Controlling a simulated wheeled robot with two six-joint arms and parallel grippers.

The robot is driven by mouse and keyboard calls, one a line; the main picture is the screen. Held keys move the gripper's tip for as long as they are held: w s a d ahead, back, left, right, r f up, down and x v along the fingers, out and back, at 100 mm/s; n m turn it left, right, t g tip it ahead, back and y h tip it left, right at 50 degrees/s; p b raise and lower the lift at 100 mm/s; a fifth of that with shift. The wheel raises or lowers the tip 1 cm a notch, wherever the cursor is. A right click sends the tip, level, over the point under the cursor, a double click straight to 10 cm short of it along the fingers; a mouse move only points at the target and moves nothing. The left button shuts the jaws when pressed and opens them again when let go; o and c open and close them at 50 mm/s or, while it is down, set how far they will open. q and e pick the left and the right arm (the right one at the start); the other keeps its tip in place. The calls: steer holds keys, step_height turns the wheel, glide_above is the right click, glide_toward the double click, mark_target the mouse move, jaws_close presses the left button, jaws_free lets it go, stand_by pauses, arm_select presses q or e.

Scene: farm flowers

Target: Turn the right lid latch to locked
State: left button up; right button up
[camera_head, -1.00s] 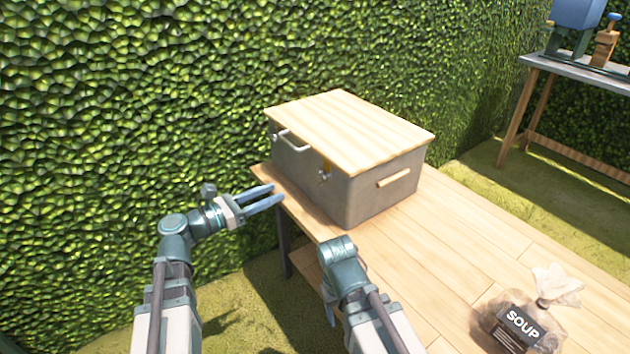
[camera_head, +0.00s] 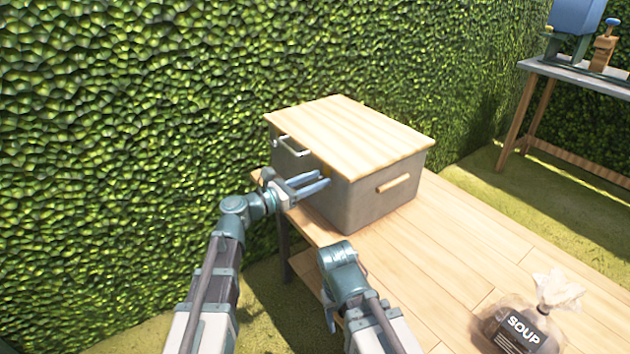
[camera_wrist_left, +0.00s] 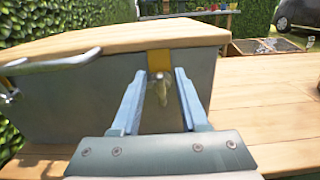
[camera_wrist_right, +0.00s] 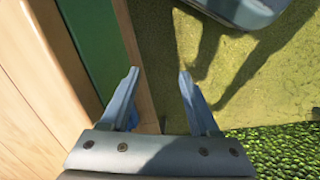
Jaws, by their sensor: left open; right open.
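The grey box (camera_head: 352,205) with a pale wooden lid (camera_head: 350,135) stands on the wooden table. My left gripper (camera_head: 325,180) is open in front of the box's latch side and hides the right latch in the head view. In the left wrist view, the right latch (camera_wrist_left: 160,90), a small metal piece below a yellow plate (camera_wrist_left: 160,60), shows between and beyond the open fingers (camera_wrist_left: 158,75). I cannot tell whether the fingers touch it. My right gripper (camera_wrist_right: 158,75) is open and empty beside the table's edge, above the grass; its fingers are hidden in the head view.
A metal handle (camera_head: 292,146) sticks out of the box front, left of my left gripper. A bag labelled soup (camera_head: 528,320) lies on the table (camera_head: 450,240) at the lower right. A hedge stands behind. Another table (camera_head: 580,75) is at the far right.

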arm_select(q)
jaws_close()
steer(key=shift+s, duration=0.1)
stand_by(0.5)
steer(key=m, duration=0.4)
steer(key=shift+s+d+f+m, duration=0.2)
steer(key=shift+s+d+m, duration=0.1)
steer(key=shift+m, duration=0.1)
steer(key=m, duration=0.4)
steer(key=shift+s+d+f+m+b, duration=0.2)
steer(key=shift+s+m+b, duration=0.1)
steer(key=shift+b, duration=0.1)
steer(key=m, duration=0.4)
steer(key=shift+s+f+b, duration=0.1)
steer(key=shift+f+b, duration=0.2)
steer(key=shift+f, duration=0.05)
steer(key=shift+f+m, duration=0.15)
steer(key=shift+m, duration=0.9)
steer(key=shift+f+m, duration=0.1)
steer(key=shift+m, duration=0.95)
steer(key=shift+m+b, duration=0.3)
